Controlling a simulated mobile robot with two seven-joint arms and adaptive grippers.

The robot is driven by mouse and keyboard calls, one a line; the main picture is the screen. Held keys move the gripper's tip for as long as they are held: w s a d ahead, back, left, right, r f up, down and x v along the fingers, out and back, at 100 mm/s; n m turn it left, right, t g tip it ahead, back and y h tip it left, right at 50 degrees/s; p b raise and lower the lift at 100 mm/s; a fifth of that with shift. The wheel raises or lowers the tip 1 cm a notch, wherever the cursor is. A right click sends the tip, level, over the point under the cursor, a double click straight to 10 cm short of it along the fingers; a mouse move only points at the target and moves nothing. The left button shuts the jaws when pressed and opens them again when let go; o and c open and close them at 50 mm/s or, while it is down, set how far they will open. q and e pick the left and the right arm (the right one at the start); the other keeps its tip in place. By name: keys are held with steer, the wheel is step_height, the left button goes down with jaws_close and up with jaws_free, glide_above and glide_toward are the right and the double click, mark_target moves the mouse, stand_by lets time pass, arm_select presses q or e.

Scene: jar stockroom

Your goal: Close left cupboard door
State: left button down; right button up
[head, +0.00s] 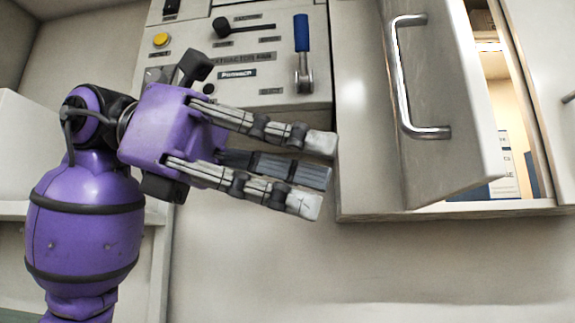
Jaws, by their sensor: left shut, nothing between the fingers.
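The left cupboard door (440,105) is a pale grey panel with a curved metal handle (402,85). It stands partly open, and a lit interior shows in the gap at its right. My left gripper (320,175) is to the left of the door, pointing right, with its fingertips near the cupboard's lower left corner. It is shut with nothing held, and does not appear to touch the door. My right gripper is not in view.
The cupboard frame (450,212) runs along below the door. A control panel (236,50) with a blue-handled lever (302,40), a black lever and a yellow button (160,39) is behind my left gripper. The wall below the cupboard is clear.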

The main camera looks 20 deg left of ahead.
mark_target(450, 146)
arm_select(q)
steer(key=r+p+x, duration=0.1)
steer(key=x, duration=0.8)
steer(key=shift+d, duration=0.45)
